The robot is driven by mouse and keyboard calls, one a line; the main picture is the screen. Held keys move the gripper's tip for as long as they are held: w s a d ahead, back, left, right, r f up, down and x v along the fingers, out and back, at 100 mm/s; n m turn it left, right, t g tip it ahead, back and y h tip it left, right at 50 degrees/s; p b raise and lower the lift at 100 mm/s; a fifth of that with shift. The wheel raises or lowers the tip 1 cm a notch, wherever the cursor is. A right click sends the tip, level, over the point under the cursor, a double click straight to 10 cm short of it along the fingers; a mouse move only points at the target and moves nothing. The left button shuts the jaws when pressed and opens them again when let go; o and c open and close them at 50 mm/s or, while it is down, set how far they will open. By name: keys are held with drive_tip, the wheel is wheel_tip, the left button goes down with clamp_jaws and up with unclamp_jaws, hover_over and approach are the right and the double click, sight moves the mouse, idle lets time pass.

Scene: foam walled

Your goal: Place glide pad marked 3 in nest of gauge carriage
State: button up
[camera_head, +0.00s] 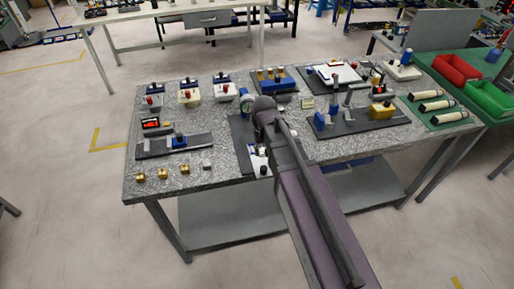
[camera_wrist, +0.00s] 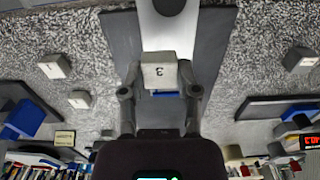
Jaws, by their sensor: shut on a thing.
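The glide pad marked 3 (camera_wrist: 160,71) is a small pale block between the fingertips of my gripper (camera_wrist: 160,91) in the wrist view. The fingers are shut on its two sides, and the 3 shows on its near face. A light plate (camera_wrist: 168,32) on a dark base (camera_wrist: 121,38) lies below and beyond the pad, with a bit of blue beside it. My arm hides the gripper in the head view.
Left is a rail with a blue slide (camera_head: 180,142) and a red-lit display (camera_head: 151,122). Brass blocks (camera_head: 162,174) line the front left edge. A fixture with a yellow block (camera_head: 381,110) stands right. Pale blocks (camera_wrist: 55,65) sit on bare speckled top near the gripper.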

drive_tip(key=s+d+r+p, duration=0.1)
drive_tip(key=s+d, duration=0.4)
drive_tip(key=s, duration=0.3)
drive_tip(key=shift+r, duration=0.3)
drive_tip(key=shift+w, duration=0.15)
drive_tip(key=w+a, duration=0.2)
drive_tip(key=w, duration=0.2)
drive_tip(key=w+a+f, duration=0.1)
drive_tip(key=w+a, duration=0.1)
drive_tip(key=w, duration=0.2)
drive_tip(key=w+a+b, duration=0.1)
drive_tip(key=w+a, duration=0.2)
drive_tip(key=w, duration=0.1)
drive_tip(key=shift+w+f, duration=0.2)
drive_tip(key=shift+w, duration=0.1)
drive_tip(key=shift+w+a, duration=0.3)
drive_tip(key=shift+w, duration=0.3)
wheel_tip(320, 180, down, 4)
drive_tip(key=b, duration=0.3)
drive_tip(key=shift+r+b, duration=0.15)
drive_tip(key=shift+b, duration=0.2)
